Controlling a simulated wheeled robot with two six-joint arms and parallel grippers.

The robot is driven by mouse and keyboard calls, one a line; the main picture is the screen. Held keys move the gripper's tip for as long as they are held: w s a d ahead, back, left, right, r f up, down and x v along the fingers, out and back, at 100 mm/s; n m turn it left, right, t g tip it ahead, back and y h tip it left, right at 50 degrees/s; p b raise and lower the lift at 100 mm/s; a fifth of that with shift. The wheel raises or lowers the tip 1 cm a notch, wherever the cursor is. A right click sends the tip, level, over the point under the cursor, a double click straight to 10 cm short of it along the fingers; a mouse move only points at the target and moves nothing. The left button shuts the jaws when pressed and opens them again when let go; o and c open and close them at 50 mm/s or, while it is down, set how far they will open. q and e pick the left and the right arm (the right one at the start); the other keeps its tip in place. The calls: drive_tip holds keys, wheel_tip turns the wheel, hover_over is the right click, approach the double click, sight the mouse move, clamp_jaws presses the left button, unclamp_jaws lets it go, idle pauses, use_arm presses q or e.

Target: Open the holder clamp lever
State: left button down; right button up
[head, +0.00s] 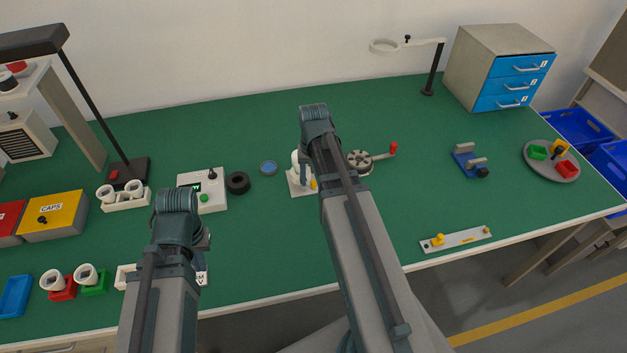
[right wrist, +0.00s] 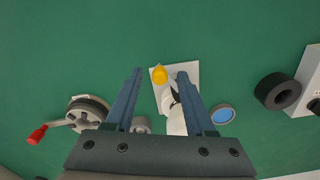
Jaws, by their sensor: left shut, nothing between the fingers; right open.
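The white holder (head: 294,184) stands on a white base plate near the middle of the table, partly hidden by my right arm. Its yellow-ended lever (head: 313,184) shows beside that arm; the yellow end also shows in the right wrist view (right wrist: 159,74). My right gripper (right wrist: 160,73) is open above the holder (right wrist: 173,117), one finger on either side of the yellow end in the picture. I cannot tell the height gap, and no contact is clear. My left gripper (head: 201,262) is shut and empty, mostly hidden by its own arm, over the table's front left.
A black ring (head: 237,182), a blue round dish (head: 268,168) and a control box (head: 204,190) lie left of the holder. A reel with a red-handled crank (head: 361,162) is close on its right.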

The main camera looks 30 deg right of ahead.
clamp_jaws()
drive_tip(key=shift+d, duration=0.1)
drive_tip(key=n, duration=0.1)
drive_tip(key=d+n, duration=0.1)
drive_tip(key=n, duration=0.1)
drive_tip(key=w+n, duration=0.1)
drive_tip(key=n, duration=0.1)
drive_tip(key=shift+d, duration=0.35)
drive_tip(key=n, duration=0.2)
drive_tip(key=w+n, duration=0.1)
drive_tip(key=shift+d+n, duration=0.4)
drive_tip(key=shift+w+d+n, duration=0.1)
drive_tip(key=shift+w+n, duration=0.15)
drive_tip(key=shift+n, duration=0.45)
drive_tip(key=shift+w+d+n, duration=0.1)
drive_tip(key=shift+w+n, duration=0.15)
drive_tip(key=shift+n, duration=0.45)
unclamp_jaws()
